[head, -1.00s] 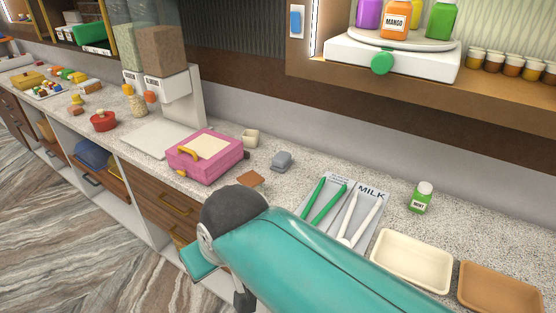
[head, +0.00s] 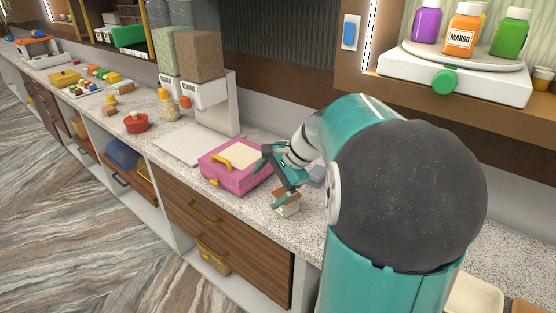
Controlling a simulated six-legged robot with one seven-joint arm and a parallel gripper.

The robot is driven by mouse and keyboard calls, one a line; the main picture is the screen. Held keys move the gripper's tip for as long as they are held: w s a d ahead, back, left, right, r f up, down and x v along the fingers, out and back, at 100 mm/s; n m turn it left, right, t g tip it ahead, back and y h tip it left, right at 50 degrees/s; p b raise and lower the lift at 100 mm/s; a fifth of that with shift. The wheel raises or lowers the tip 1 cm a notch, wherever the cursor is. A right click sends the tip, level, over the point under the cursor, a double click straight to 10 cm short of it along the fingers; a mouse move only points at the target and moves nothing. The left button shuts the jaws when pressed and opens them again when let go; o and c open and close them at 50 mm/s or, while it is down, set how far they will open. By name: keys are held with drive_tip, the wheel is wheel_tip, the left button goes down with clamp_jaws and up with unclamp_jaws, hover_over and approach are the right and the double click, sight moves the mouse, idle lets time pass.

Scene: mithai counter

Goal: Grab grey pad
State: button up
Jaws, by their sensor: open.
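The grey pad (head: 316,175) is a small, rounded grey piece on the counter, right of the pink box. My arm hides part of it in the head view. My gripper (head: 287,190) is open and points down, left of the grey pad and just right of the pink box. A small brown piece (head: 288,211) with a pale top shows at its fingertips. I cannot tell whether the fingers touch it.
The pink box (head: 228,177) with a yellow handle stands close on the left. Dispensers (head: 208,95) stand behind on a white base. A shelf with a white turntable stand (head: 455,75) overhangs at right. The counter's front edge is near. My arm hides much of the right side.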

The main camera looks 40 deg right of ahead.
drive_tip(key=d+f+m+t+y, duration=0.15)
drive_tip(key=d+m, duration=0.25)
drive_tip(key=d, duration=0.4)
drive_tip(key=d+f+m+t, duration=0.2)
drive_tip(key=d+f+m, duration=0.1)
drive_tip(key=d, duration=0.4)
drive_tip(key=m+t+h, duration=0.2)
drive_tip(key=m+t, duration=0.2)
drive_tip(key=m, duration=0.3)
approach(318, 172)
drive_tip(key=shift+y, duration=0.25)
drive_tip(key=w+f, duration=0.1)
drive_tip(key=w, duration=0.1)
drive_tip(key=w+f, duration=0.2)
drive_tip(key=w, duration=0.1)
drive_tip(key=shift+a+f, duration=0.15)
drive_tip(key=shift+f, duration=0.1)
drive_tip(key=x, duration=0.5)
drive_tip(key=shift+w+r, duration=0.1)
drive_tip(key=shift+w, duration=0.1)
drive_tip(key=c, duration=1.1)
